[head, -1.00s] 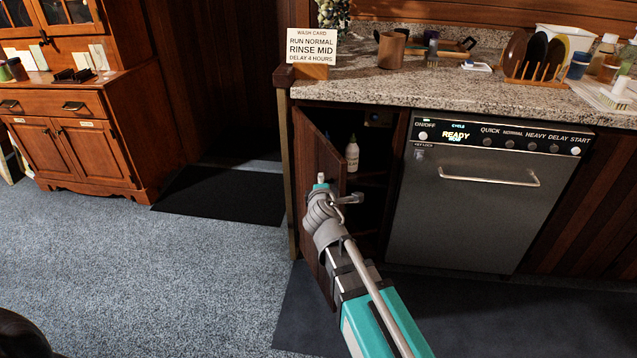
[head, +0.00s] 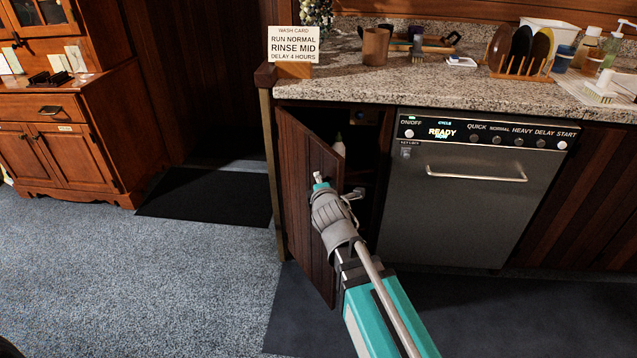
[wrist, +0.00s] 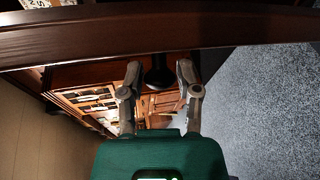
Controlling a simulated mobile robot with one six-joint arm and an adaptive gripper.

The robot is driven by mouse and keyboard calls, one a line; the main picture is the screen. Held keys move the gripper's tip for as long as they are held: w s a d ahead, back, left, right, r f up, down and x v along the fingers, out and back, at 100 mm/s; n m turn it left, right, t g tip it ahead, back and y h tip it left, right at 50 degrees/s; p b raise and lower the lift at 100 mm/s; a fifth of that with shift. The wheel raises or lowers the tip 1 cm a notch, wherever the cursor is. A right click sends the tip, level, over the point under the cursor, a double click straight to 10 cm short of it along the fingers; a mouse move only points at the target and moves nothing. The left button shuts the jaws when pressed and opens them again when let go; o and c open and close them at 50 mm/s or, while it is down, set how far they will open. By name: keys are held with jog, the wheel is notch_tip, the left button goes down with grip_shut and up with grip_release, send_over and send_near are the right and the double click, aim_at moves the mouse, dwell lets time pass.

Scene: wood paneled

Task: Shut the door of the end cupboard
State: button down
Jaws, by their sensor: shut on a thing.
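The end cupboard door (head: 300,190) is dark wood and stands partly open, to the left of the dishwasher. It is hinged at its left, and a dark gap shows at its right edge. My gripper (head: 338,187) is at the door's outer face near its free edge. In the wrist view my gripper (wrist: 157,76) has its fingers on both sides of a dark knob (wrist: 158,75), below the door's edge (wrist: 160,30). It is shut on the knob. The knob is hidden in the head view. A pale bottle (head: 339,146) shows inside the cupboard, partly covered by the door.
The dishwasher (head: 455,205) is shut, right of the opening. A granite counter (head: 420,85) above holds a sign (head: 294,45), a brown cup (head: 376,46) and a plate rack (head: 520,70). A wooden hutch (head: 65,150) stands at left. Carpet (head: 170,270) in front is clear.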

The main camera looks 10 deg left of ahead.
jog(key=shift+w, duration=0.15)
jog(key=shift+c, duration=1.5)
grip_release()
jog(key=shift+d, duration=0.1)
